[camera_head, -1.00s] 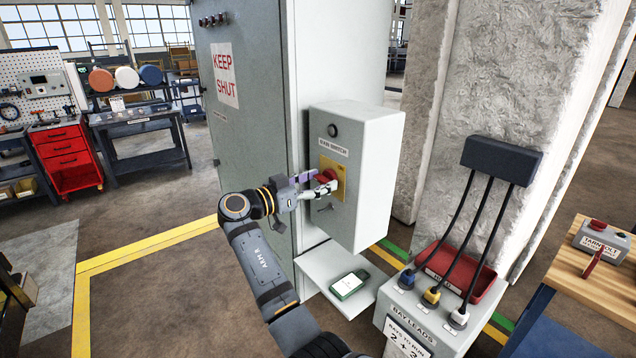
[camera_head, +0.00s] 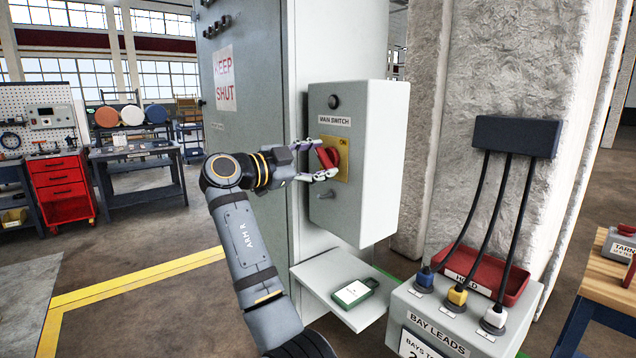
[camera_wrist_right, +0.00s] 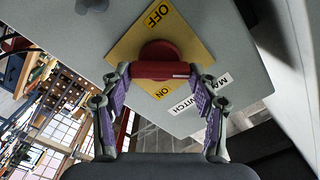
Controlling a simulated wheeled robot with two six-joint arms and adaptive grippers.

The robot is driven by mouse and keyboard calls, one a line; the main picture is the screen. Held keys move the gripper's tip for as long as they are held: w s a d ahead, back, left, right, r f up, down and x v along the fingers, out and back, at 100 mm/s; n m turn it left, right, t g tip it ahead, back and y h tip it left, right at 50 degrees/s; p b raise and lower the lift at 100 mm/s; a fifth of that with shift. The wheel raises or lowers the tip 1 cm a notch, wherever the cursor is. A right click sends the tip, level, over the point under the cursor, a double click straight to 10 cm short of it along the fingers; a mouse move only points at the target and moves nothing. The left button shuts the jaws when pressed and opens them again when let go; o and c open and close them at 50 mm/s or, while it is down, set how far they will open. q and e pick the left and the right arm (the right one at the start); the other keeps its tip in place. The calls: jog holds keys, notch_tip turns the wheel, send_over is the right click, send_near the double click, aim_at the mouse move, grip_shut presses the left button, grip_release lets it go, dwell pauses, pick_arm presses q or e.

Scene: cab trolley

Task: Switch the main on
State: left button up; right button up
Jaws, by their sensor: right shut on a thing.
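The main switch is a red rotary handle (camera_head: 330,158) on a yellow plate (camera_head: 343,172), on the front of a grey box (camera_head: 372,150) labelled MAIN SWITCH. My right gripper (camera_head: 318,160) is shut on the red handle, one finger at each end of its bar. In the right wrist view the handle (camera_wrist_right: 160,70) lies level between the purple-padded fingers (camera_wrist_right: 160,85). The plate there shows OFF above the handle and ON below it. Which word the handle points to is unclear. My left gripper is not in view.
Below the box is a shelf (camera_head: 318,286) with a green-edged device (camera_head: 355,292). To the right stand a bay leads box (camera_head: 430,312) with plugs and cables and a red tray (camera_head: 500,280). The tall grey cabinet (camera_head: 246,150) stands behind my right arm.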

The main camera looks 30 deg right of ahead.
jog(key=m+b, duration=0.1)
jog(key=m, duration=0.1)
jog(key=m+b, duration=0.1)
jog(key=b, duration=0.1)
jog(key=shift+f+m, duration=0.2)
jog(key=shift+m, duration=0.2)
jog(key=m+b, duration=0.1)
jog(key=m, duration=0.2)
jog(key=shift+m+b, duration=0.3)
jog(key=shift+m, duration=0.8)
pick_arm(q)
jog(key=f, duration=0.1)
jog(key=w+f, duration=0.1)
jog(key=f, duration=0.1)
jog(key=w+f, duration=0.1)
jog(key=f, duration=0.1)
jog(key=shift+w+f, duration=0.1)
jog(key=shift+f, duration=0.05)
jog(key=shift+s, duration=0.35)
pick_arm(e)
jog(key=shift+s, duration=0.1)
